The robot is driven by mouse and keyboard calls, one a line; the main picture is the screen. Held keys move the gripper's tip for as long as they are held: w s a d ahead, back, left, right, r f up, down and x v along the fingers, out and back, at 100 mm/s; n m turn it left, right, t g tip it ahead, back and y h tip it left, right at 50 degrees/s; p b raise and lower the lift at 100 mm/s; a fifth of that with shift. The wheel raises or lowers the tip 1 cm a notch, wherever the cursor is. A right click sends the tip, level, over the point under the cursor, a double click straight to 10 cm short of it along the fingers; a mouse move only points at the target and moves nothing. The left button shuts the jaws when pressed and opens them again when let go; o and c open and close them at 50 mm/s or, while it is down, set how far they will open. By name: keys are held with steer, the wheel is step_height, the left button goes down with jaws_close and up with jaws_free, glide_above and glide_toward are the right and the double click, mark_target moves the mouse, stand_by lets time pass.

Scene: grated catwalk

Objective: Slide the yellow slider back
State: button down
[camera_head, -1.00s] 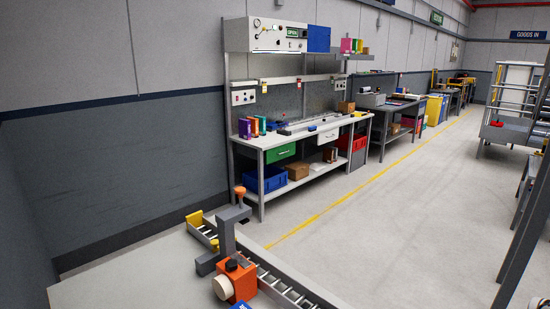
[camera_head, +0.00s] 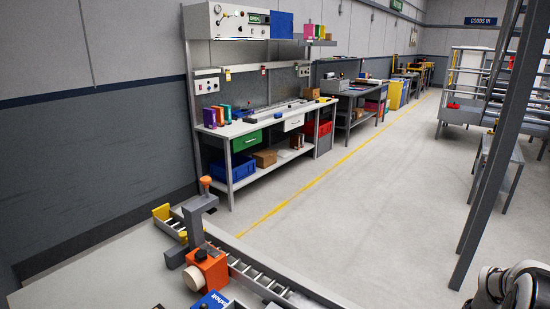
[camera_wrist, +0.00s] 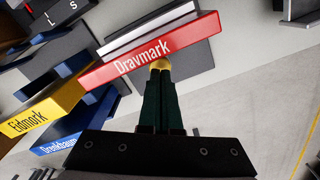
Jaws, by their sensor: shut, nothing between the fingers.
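My gripper (camera_wrist: 160,72) is seen in the wrist view, its dark green fingers shut and together with nothing between them. A small yellow bit shows at the fingertips, in front of a red book or box marked "Dravmark" (camera_wrist: 150,50); I cannot tell whether it is part of the fingers or a separate piece, or whether it touches the red one. In the head view a yellow block (camera_head: 161,212) sits at the far left end of a roller track (camera_head: 243,270). I cannot tell for sure which yellow piece is the slider. The gripper is outside the head view.
An orange device (camera_head: 208,268) with a grey clamp-like frame stands beside the track. A yellow item marked "Eidmork" (camera_wrist: 38,112) and a blue one (camera_wrist: 80,138) lie left of the fingers. A workbench (camera_head: 258,127) stands behind; the floor to its right is open.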

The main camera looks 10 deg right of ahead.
steer(key=shift+f, duration=0.8)
steer(key=shift+w, duration=0.1)
steer(key=shift+w+d, duration=0.25)
steer(key=shift+d, duration=0.05)
steer(key=shift+w+d, duration=0.7)
steer(key=shift+d, duration=0.05)
steer(key=shift+w, duration=0.1)
steer(key=shift+r, duration=0.1)
